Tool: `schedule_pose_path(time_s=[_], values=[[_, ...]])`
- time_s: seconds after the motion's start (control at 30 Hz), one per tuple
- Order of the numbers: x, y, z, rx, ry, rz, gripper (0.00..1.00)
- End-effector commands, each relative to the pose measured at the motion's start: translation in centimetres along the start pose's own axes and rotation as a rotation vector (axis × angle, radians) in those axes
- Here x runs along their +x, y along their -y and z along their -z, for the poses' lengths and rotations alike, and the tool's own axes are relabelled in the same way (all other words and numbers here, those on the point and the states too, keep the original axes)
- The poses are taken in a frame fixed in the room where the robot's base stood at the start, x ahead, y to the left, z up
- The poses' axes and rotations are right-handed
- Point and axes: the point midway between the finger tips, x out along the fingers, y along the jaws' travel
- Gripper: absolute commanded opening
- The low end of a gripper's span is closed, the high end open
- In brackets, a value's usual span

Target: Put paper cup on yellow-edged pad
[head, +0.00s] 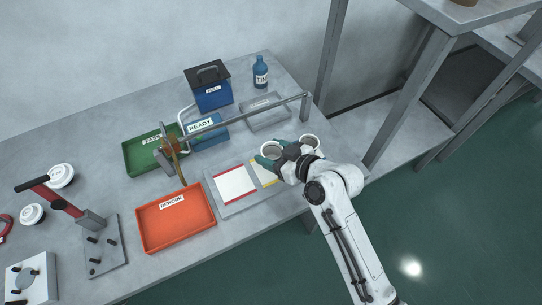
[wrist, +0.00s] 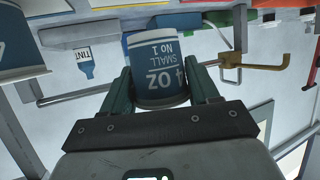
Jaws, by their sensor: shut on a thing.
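My gripper (head: 268,158) is shut on a paper cup (head: 272,148), white inside. In the wrist view the cup (wrist: 158,70) is blue, reads "4 OZ SMALL No 1" and sits between the two teal fingers of my gripper (wrist: 160,82). The yellow-edged pad (head: 262,174) lies just left of and below the gripper in the head view, partly hidden by it. I cannot tell the cup's height above the table. A second paper cup (head: 310,141) is right of the gripper; it also shows in the wrist view (wrist: 18,42).
A red-edged pad (head: 235,184) lies left of the yellow-edged one. An orange tray (head: 176,218), a green tray (head: 134,158), a blue READY tray (head: 218,140) and a grey tray (head: 268,112) stand around. A metal bar (head: 245,118) crosses behind the cup. A TINT bottle (head: 261,73) stands at the back.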

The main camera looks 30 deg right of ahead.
Motion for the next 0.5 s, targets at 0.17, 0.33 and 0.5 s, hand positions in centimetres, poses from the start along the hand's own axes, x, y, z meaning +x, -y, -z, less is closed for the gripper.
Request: schedule_pose_path(time_s=[0.17, 0.33, 0.5], values=[[1.1, -0.5, -0.6, 0.000, -0.001, -0.001, 0.32], [2.1, -0.6, -2.7, 0.001, 0.002, 0.000, 0.32], [2.5, -0.6, -3.6, 0.000, -0.001, -0.001, 0.32]])
